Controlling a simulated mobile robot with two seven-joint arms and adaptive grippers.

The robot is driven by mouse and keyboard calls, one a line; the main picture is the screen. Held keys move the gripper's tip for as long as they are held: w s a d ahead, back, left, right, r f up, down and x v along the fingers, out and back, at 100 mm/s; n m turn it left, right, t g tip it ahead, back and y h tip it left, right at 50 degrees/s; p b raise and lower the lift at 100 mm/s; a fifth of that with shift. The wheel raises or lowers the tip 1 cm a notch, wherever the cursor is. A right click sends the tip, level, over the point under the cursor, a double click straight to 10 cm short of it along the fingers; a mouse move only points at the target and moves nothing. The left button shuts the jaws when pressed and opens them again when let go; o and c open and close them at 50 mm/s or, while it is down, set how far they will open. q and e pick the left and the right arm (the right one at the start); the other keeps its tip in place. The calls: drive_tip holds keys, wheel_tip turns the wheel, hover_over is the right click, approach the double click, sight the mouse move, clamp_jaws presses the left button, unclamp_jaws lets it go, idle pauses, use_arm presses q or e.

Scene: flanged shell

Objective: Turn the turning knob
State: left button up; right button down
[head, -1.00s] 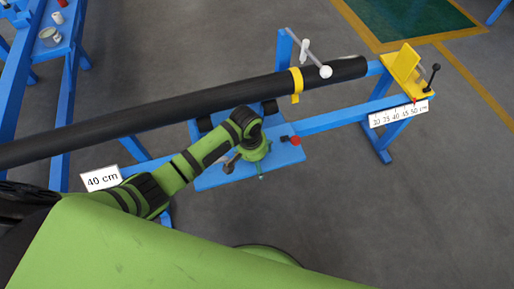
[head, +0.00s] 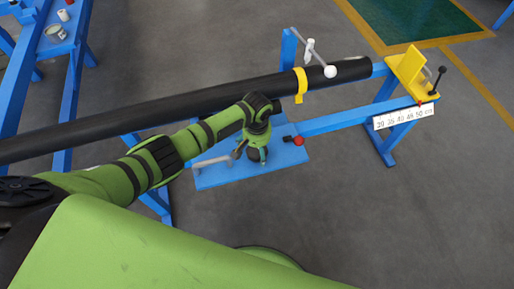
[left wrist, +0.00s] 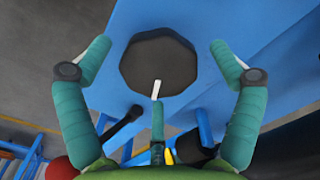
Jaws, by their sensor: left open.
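The turning knob (left wrist: 150,66) is a dark, many-sided disc with a white mark on its face, on a blue plate (left wrist: 195,20) in the left wrist view. My left gripper (head: 251,155) is over the blue plate (head: 215,176) in the head view. Its green fingers are open. In the left wrist view two fingers stand apart on either side of the knob and a third points up from below; I see no clear contact. In the head view the knob is mostly hidden by the gripper. My right gripper is not in view.
A long black pipe (head: 150,118) runs behind the plate, with a yellow band (head: 300,86) around it. A red ball on a short black lever (head: 298,141) is right of the gripper. A grey handle (head: 211,161) is on the plate's left. A scale (head: 404,115) hangs at right.

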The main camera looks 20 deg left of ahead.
use_arm(q)
drive_tip(key=c, duration=1.1)
drive_tip(key=shift+r, duration=0.1)
drive_tip(key=shift+r+m+p, duration=0.1)
drive_tip(key=shift+m+p, duration=0.4)
drive_tip(key=shift+m, duration=0.6)
drive_tip(key=shift+c, duration=0.2)
drive_tip(key=shift+m+p, duration=0.3)
drive_tip(key=shift+m, duration=1.1)
drive_tip(key=o, duration=1.1)
drive_tip(key=shift+o, duration=0.2)
